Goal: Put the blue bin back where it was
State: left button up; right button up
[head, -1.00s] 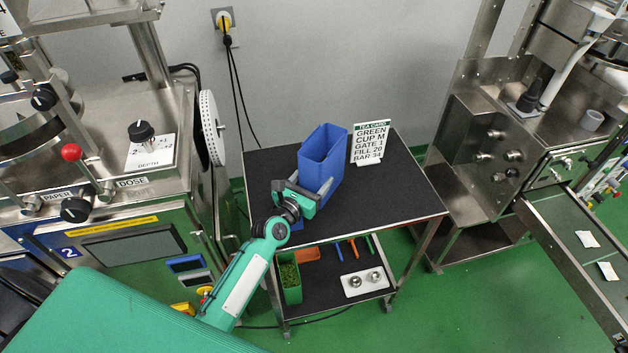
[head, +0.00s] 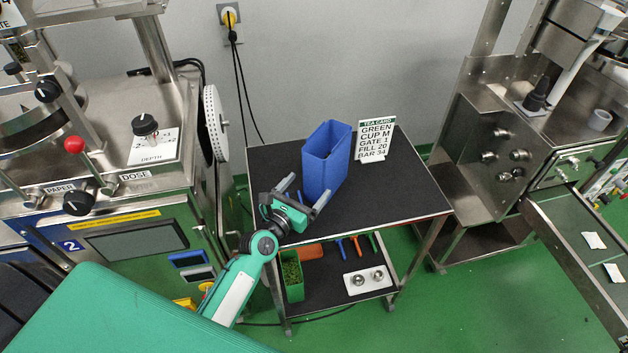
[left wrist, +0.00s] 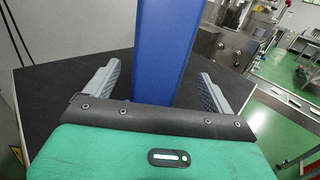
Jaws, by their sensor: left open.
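The blue bin (head: 325,163) stands upright on the black top of the small metal table (head: 400,195). It also shows in the left wrist view (left wrist: 166,50), straight ahead of the fingers. My left gripper (head: 305,192) is open and empty. Its two fingers point at the bin from the near side, and in the head view there is a small gap between them and the bin's lower part. In the left wrist view the fingers (left wrist: 158,85) are spread wider than the bin. My right gripper is in neither view.
A tea card (head: 375,140) stands to the right of the bin. The lower shelf holds a green bin (head: 292,278), coloured tools and a white tray (head: 368,281) with two metal pieces. Machines flank the table left and right. The right part of the tabletop is clear.

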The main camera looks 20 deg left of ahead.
pick_arm(q)
jog(key=shift+s+a+b, duration=0.2)
jog(key=shift+s, duration=0.8)
jog(key=shift+s+a+b, duration=0.15)
jog(key=shift+s+a, duration=0.05)
jog(key=shift+s, duration=0.85)
jog(key=shift+s+a+b, duration=0.2)
jog(key=shift+s, duration=0.8)
